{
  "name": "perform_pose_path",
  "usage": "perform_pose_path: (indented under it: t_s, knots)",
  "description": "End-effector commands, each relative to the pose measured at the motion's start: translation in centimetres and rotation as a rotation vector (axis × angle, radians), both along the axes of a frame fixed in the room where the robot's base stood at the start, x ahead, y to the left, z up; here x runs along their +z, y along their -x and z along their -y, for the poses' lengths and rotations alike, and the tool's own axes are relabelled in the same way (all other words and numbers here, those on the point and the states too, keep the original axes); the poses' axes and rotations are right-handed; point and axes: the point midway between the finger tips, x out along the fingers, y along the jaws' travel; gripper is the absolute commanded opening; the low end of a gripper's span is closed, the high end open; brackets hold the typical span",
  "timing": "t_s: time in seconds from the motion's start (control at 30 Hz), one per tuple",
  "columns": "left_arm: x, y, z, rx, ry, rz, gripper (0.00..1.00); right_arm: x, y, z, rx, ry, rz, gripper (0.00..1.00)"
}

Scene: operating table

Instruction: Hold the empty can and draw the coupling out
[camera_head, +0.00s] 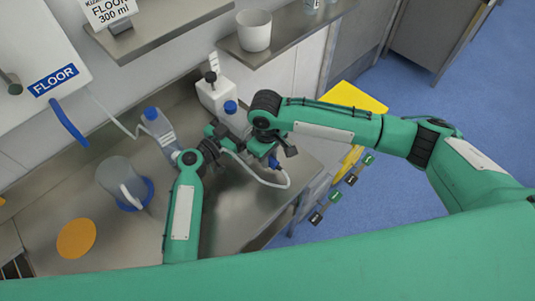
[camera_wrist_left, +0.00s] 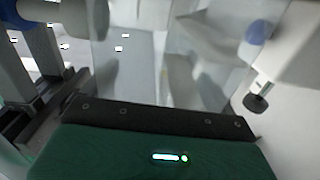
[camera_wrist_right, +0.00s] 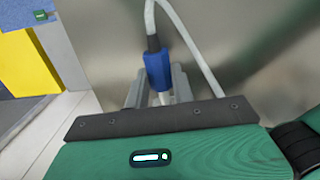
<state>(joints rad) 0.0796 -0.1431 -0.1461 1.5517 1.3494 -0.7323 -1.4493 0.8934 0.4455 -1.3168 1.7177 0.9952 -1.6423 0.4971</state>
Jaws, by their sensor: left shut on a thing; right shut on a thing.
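A translucent can with a blue cap (camera_head: 231,107) stands on the steel counter, partly hidden by my arms. My left gripper (camera_head: 213,136) is shut on it from the front. The can's clear wall (camera_wrist_left: 180,70) fills much of the left wrist view. My right gripper (camera_head: 277,152) is shut on the blue coupling (camera_wrist_right: 157,68), to the right of the can. The coupling shows in the head view too (camera_head: 273,162). A white hose (camera_wrist_right: 190,35) runs from its dark collar, and its pale tip points down between the fingers. The coupling looks apart from the can.
A second can (camera_head: 160,130) with a blue cap and hose stands to the left. A white container with a black knob (camera_head: 212,92) is behind. A grey jug (camera_head: 122,182) and an orange disc (camera_head: 76,238) lie left. Shelves hang above; the counter's right edge is close.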

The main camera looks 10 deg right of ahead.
Motion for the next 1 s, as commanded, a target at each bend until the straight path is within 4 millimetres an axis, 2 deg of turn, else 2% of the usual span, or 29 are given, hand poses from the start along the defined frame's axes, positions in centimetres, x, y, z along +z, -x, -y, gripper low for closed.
perform_pose_path:
  t_s: [1.0]
  knots:
    - [-0.04,0.04,0.06,-0.001,0.001,-0.002,0.58,-0.01,1.09,1.01,0.000,0.000,0.001,0.00]
